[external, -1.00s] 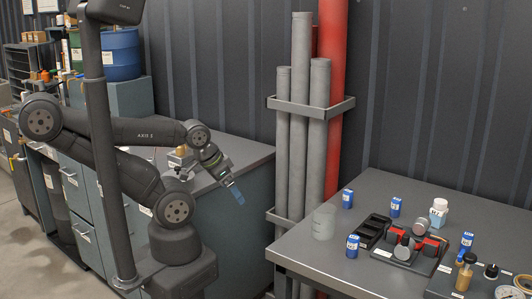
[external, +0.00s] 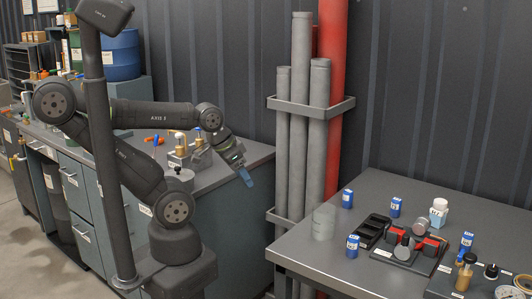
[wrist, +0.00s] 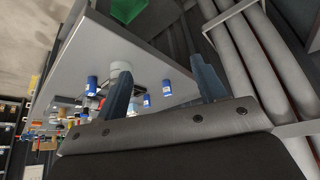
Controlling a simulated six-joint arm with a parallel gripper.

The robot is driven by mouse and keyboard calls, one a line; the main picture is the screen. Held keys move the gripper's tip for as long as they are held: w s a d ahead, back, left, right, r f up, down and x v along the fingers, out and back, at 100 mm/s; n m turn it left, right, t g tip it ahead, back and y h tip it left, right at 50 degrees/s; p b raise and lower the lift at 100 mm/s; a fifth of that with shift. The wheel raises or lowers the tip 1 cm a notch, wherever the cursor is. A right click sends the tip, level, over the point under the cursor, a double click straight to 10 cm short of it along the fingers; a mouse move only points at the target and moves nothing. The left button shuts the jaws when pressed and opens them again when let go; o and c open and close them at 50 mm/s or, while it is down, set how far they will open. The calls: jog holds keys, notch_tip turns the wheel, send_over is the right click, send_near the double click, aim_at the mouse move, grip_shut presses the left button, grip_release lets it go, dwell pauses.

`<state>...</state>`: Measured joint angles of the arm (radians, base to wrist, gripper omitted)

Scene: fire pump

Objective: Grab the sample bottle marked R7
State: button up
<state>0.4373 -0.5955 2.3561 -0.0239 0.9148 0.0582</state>
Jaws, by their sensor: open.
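Several blue containers with white labels stand on the right-hand table: one at the back left (external: 347,198), one at the back middle (external: 395,207), one at the front left (external: 352,246) and one at the right (external: 466,243). A white-capped bottle (external: 439,212) with a label stands among them. The markings are too small to read, so I cannot tell which is R7. My gripper (external: 244,177) is open and empty, in the air left of this table, apart from all bottles. In the wrist view my gripper (wrist: 162,78) shows its two fingers, with blue containers (wrist: 92,85) beyond.
Grey pipes (external: 298,130) and a red pipe (external: 332,110) stand in a rack between the two benches.

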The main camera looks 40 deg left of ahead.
jog(key=w+d+r+m+g+h, duration=0.1)
jog(key=w+d+r+m, duration=0.1)
jog(key=w+d+r, duration=0.65)
jog(key=w+d+r+m+g, duration=0.1)
jog(key=w+d+r+m, duration=0.3)
jog(key=w+d, duration=0.75)
jog(key=m+g+h, duration=0.1)
jog(key=m+g, duration=0.1)
jog(key=m, duration=0.2)
send_over(440, 201)
jog(key=a, duration=0.3)
notch_tip(440, 201, down, 16)
jog(key=shift+d+x, duration=0.25)
jog(key=shift+x, duration=2.55)
jog(key=shift+s+r, duration=0.1)
jog(key=shift+s, duration=0.15)
grip_shut()
